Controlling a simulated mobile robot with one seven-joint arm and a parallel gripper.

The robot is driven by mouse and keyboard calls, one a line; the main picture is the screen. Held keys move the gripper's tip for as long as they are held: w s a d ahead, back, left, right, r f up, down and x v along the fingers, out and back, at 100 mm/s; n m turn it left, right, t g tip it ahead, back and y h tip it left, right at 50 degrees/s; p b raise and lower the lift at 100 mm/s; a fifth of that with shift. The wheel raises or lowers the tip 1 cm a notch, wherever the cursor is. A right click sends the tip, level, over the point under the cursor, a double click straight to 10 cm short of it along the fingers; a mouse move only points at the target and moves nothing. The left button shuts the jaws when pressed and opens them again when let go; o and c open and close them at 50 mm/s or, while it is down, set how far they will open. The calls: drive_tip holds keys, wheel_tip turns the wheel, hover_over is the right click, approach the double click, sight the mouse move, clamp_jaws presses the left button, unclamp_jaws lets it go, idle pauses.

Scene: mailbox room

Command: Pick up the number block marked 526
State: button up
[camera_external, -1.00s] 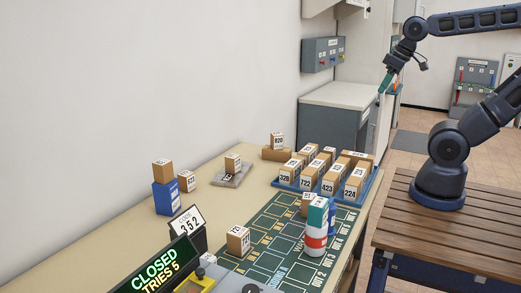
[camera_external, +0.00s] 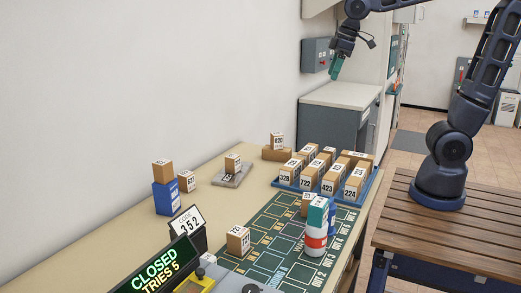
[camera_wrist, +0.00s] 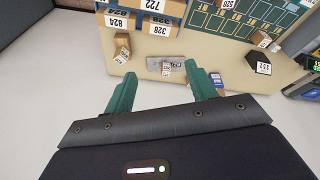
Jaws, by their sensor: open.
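Several tan number blocks stand on the table; I cannot read 526 with certainty on any of them. One block (camera_external: 238,239) stands by the green mat, with a blurred number. My gripper (camera_external: 337,68) is open and empty, high above the grey cabinet and apart from every block. Its green fingers show in the wrist view (camera_wrist: 160,69).
A blue tray (camera_external: 366,190) holds several blocks, among them 328, 423 and 224. Block 820 (camera_external: 277,140) stands on a cardboard piece. A code sign (camera_external: 187,221) reads 352.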

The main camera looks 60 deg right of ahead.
drive_tip(key=w+a+f+n+g, duration=0.1)
drive_tip(key=w+a+f+n, duration=0.15)
drive_tip(key=w+a, duration=0.85)
drive_tip(key=n+g, duration=0.2)
drive_tip(key=n, duration=0.8)
hover_over(207, 258)
drive_tip(key=shift+h, duration=0.4)
drive_tip(key=f, duration=2.4)
drive_tip(key=shift+w+d+f, duration=0.1)
drive_tip(key=shift+d+f, duration=0.25)
drive_tip(key=shift+f, duration=0.05)
wheel_tip(207, 258, down, 5)
drive_tip(key=shift+r, duration=0.1)
drive_tip(key=shift+a+f, duration=0.2)
drive_tip(key=shift+f, duration=1.1)
drive_tip(key=shift+a+f, duration=0.15)
drive_tip(key=shift+f, duration=1.15)
drive_tip(key=shift+c, duration=0.3)
